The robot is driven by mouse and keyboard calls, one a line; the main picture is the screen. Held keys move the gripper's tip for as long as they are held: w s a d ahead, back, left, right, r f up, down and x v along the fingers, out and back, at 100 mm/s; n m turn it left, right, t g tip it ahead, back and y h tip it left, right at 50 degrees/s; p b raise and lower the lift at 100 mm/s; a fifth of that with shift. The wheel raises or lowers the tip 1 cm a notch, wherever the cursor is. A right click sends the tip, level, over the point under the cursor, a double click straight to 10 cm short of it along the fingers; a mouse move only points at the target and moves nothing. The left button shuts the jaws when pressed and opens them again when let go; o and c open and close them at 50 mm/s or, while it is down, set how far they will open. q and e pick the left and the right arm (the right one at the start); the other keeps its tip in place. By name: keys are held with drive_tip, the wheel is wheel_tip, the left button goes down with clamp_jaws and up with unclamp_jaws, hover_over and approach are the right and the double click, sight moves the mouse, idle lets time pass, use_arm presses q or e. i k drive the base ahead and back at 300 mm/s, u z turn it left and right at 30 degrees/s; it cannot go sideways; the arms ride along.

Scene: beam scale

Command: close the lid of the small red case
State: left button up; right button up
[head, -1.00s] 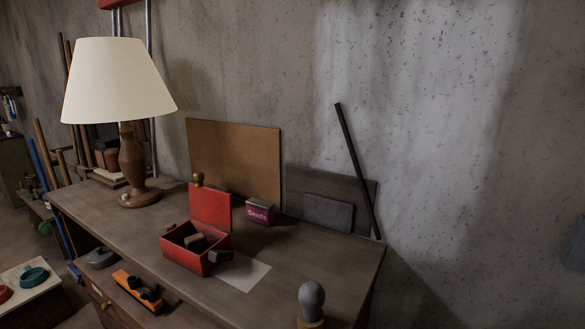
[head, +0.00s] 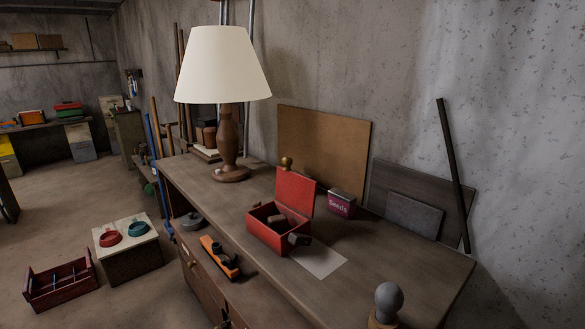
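The small red case (head: 268,235) stands on the wooden workbench with its lid (head: 295,191) raised upright at the back. Dark blocks (head: 277,222) lie inside it, and another dark block (head: 299,239) sits at its right front corner; I cannot tell whether that one touches the case. A brass-coloured knob (head: 287,162) shows at the top of the lid. Neither of my grippers is in view.
A lamp (head: 228,140) stands left of the case on the bench (head: 400,270). A seeds box (head: 341,203) is behind right, a paper sheet (head: 320,262) in front right. An orange plane (head: 220,256) lies lower, in front. A round-topped grey object (head: 389,300) is at the near right.

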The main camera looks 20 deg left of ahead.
sight(298, 192)
drive_tip(key=z, duration=1.9)
drive_tip(key=k, duration=1.15)
drive_tip(key=u, duration=1.7)
drive_tip(key=i, duration=0.5)
drive_tip(key=z, duration=0.05)
